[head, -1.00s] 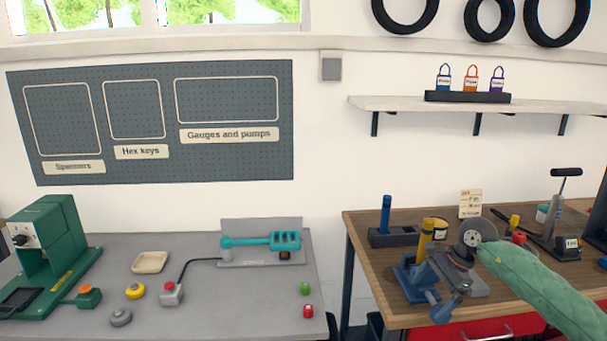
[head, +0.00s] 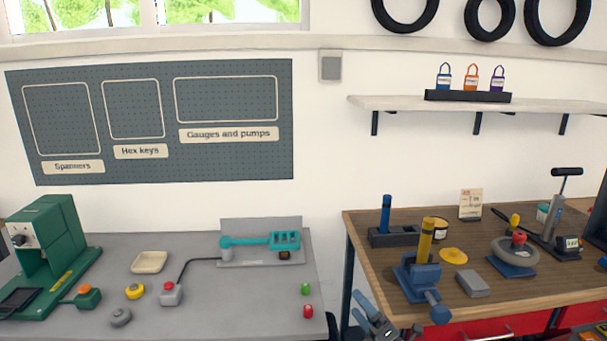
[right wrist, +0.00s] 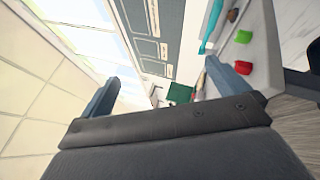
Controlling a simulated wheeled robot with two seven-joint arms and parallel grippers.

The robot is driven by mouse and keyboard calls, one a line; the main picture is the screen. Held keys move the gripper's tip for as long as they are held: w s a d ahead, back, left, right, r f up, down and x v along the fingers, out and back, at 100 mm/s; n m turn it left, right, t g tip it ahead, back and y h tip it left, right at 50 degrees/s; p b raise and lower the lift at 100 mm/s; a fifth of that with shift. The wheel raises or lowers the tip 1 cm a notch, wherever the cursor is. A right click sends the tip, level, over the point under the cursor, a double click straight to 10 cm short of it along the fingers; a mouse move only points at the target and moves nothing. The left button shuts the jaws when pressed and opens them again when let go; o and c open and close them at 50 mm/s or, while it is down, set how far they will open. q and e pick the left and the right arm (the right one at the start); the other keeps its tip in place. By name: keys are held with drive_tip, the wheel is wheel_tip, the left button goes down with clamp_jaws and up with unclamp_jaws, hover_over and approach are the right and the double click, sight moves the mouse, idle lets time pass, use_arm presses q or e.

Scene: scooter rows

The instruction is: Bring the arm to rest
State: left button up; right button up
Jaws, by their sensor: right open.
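My right gripper (head: 374,318) shows at the bottom of the head view, low in front of the gap between the grey bench and the wooden bench. It is open and empty. In the right wrist view its two fingers (right wrist: 168,88) stand apart with nothing between them. Most of my right arm is out of the head view. My left gripper is not in view.
The grey bench (head: 225,300) holds a green machine (head: 50,245), a teal tool (head: 260,242) and several buttons. The wooden bench (head: 380,260) holds a blue vise (head: 418,280), a grey block (head: 472,284) and a round grey-and-red item (head: 515,255).

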drive_tip(key=s+d+f+m+g+h, duration=0.3)
drive_tip(key=s+f+m+h, duration=0.3)
drive_tip(key=f+m, duration=0.45)
drive_tip(key=s+d+f+m+g+h, duration=0.25)
drive_tip(key=s+f+m+h, duration=0.35)
drive_tip(key=f+m, duration=0.4)
drive_tip(key=s+a+f+m+g, duration=0.1)
drive_tip(key=s+f+m+g, duration=0.1)
drive_tip(key=s, duration=0.6)
drive_tip(key=s+a+f+m+g, duration=0.1)
drive_tip(key=s+f+m+g, duration=0.1)
drive_tip(key=s+f+g, duration=0.3)
drive_tip(key=s+a+f+m+g+y, duration=0.1)
drive_tip(key=s+a+f+m+g, duration=0.1)
drive_tip(key=s+f+g, duration=0.2)
drive_tip(key=s+f, duration=0.3)
drive_tip(key=s, duration=0.5)
drive_tip(key=shift+s+f, duration=0.15)
drive_tip(key=shift+s, duration=0.05)
